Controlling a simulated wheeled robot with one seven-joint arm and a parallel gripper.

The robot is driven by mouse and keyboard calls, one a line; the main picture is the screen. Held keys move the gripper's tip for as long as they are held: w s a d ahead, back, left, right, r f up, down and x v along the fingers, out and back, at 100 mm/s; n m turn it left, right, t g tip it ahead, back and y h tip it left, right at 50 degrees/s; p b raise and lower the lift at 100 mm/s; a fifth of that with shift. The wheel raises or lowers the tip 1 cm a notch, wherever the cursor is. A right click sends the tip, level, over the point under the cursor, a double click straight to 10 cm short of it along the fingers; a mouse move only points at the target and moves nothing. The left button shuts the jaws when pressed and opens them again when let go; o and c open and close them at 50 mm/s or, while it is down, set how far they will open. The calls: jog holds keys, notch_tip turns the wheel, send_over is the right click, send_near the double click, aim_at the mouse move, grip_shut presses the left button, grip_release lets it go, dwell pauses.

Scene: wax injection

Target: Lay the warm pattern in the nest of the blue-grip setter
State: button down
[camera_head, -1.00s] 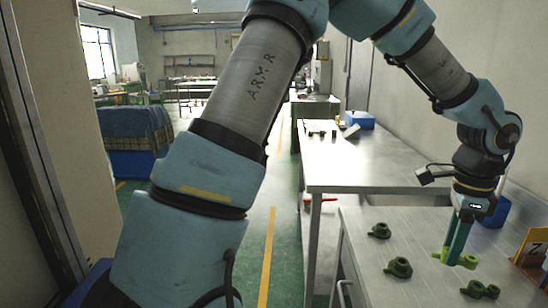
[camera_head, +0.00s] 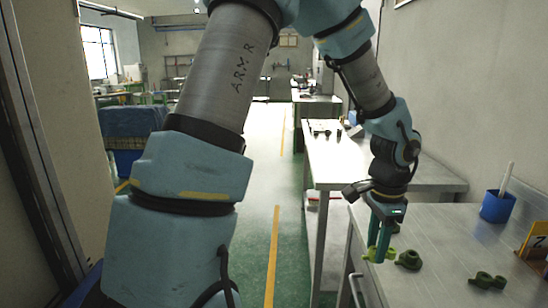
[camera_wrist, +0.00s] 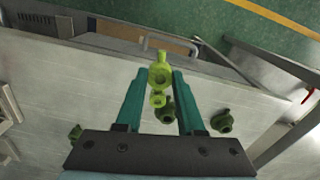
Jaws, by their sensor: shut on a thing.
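The warm pattern is a bright yellow-green piece (camera_head: 371,256) held between the fingertips of my gripper (camera_head: 379,256), at the left side of the near bench. In the wrist view the pattern (camera_wrist: 159,73) shows a round part with a hole and a smaller lobe between the two teal fingers. My gripper points down and is shut on it. It appears to be held above the bench; the exact gap is unclear. No blue-grip setter can be made out in either view.
Dark green pieces lie on the near bench (camera_head: 445,235): one (camera_head: 408,260) close right of my gripper, another (camera_head: 487,281) farther right. A blue cup (camera_head: 496,207) with a white stick and a yellow numbered sign (camera_head: 535,246) stand at the right.

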jog(key=w+a+f+n, duration=0.4)
jog(key=w+a+n, duration=0.1)
jog(key=a, duration=0.5)
jog(key=w+a+f+n, duration=0.4)
jog(key=w+a+n, duration=0.2)
jog(key=a, duration=0.5)
jog(key=w+a+f+n, duration=0.4)
jog(key=w+a+n, duration=0.1)
jog(key=a, duration=0.6)
jog(key=shift+w+f+n, duration=0.15)
jog(key=shift+w+n, duration=0.25)
jog(key=shift+w, duration=0.35)
